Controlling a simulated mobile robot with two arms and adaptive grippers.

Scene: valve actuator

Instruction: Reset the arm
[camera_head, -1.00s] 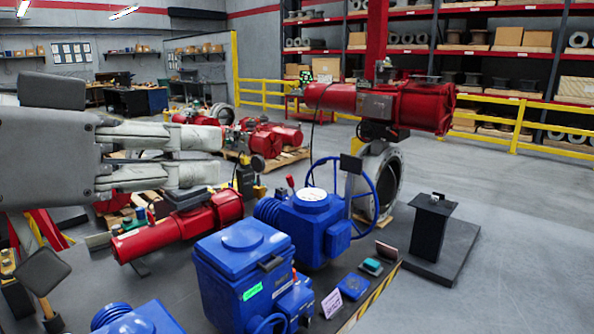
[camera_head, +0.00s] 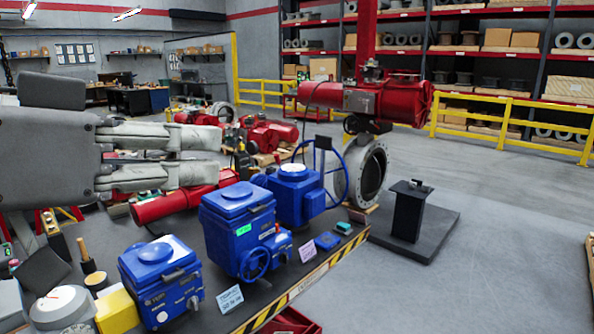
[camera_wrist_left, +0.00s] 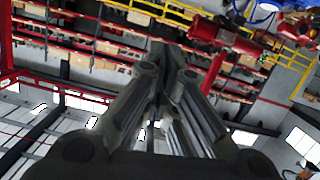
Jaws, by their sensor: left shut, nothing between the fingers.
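My left gripper (camera_head: 222,160) comes in from the left in the head view, raised in front of the work table, with nothing held. Its fingers also show in the left wrist view (camera_wrist_left: 160,62), where they run together at the tips. Below and beyond it, a long red actuator (camera_head: 180,203) is partly hidden by the fingers. Blue valve actuators (camera_head: 240,225) stand on the table to the right of and below the gripper, apart from it. My right gripper is not in view.
The dark table (camera_head: 285,278) has a yellow-striped front edge. A red actuator on a large valve (camera_head: 368,170) stands behind it. A black pedestal (camera_head: 408,212) is to the right. Yellow railings (camera_head: 480,120) and shelves are behind.

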